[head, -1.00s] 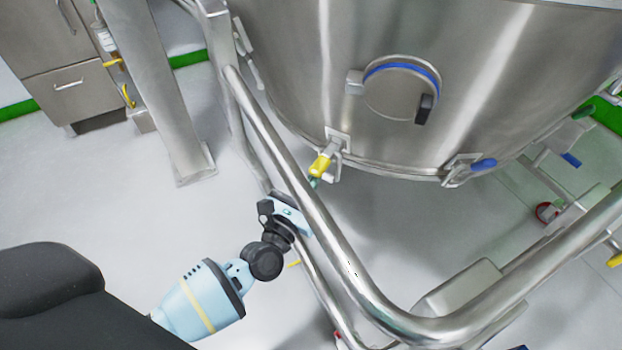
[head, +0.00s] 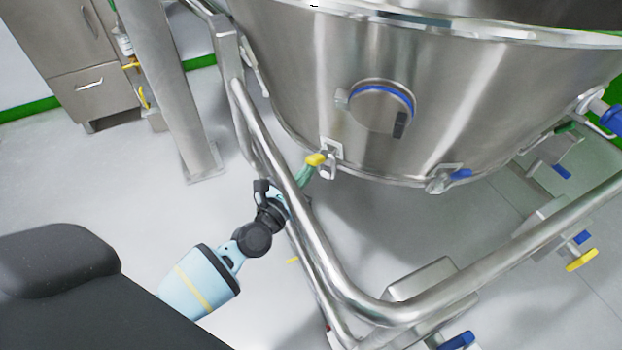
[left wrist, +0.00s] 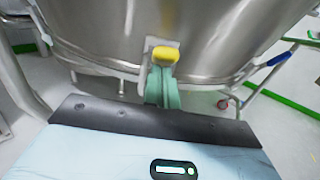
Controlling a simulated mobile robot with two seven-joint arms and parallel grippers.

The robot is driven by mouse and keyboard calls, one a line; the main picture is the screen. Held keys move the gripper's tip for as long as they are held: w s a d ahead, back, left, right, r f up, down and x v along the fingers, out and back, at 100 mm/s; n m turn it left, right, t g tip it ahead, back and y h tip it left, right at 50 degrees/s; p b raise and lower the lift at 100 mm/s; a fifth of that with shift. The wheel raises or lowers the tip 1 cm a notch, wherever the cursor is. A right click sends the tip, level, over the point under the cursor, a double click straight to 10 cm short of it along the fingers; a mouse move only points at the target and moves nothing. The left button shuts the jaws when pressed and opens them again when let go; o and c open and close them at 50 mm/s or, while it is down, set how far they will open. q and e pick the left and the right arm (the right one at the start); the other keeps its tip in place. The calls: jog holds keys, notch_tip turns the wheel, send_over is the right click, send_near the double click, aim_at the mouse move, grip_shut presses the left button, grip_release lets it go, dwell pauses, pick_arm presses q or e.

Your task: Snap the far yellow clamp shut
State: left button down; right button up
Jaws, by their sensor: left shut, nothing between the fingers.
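The yellow-handled clamp (head: 315,160) sits on the lower rim of the steel bowl. Its handle sticks out from the bowl toward my gripper, and I cannot tell whether the latch is closed. My left gripper (head: 306,174) reaches past the steel rail from the left, its green fingers shut and empty just under the yellow handle. In the left wrist view the yellow handle (left wrist: 166,55) is right above the fingertips (left wrist: 162,85) and seems to touch them. The fingers hide the clamp's lower part there. My right gripper is not in view.
The bent steel rail (head: 325,265) runs close beside my left wrist. A blue-handled clamp (head: 460,174) is farther right on the bowl (head: 470,110). A round port with a blue ring (head: 382,108) is above. Another yellow handle (head: 582,260) is at the far right. A steel post (head: 180,90) stands left.

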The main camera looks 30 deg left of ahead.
pick_arm(q)
jog(key=shift+w+r+p, duration=0.25)
jog(key=shift+r+p, duration=0.1)
jog(key=shift+r, duration=0.65)
pick_arm(e)
jog(key=shift+w+r, duration=0.3)
jog(key=shift+r, duration=0.2)
jog(key=shift+s, duration=0.35)
jog(key=shift+a, duration=0.1)
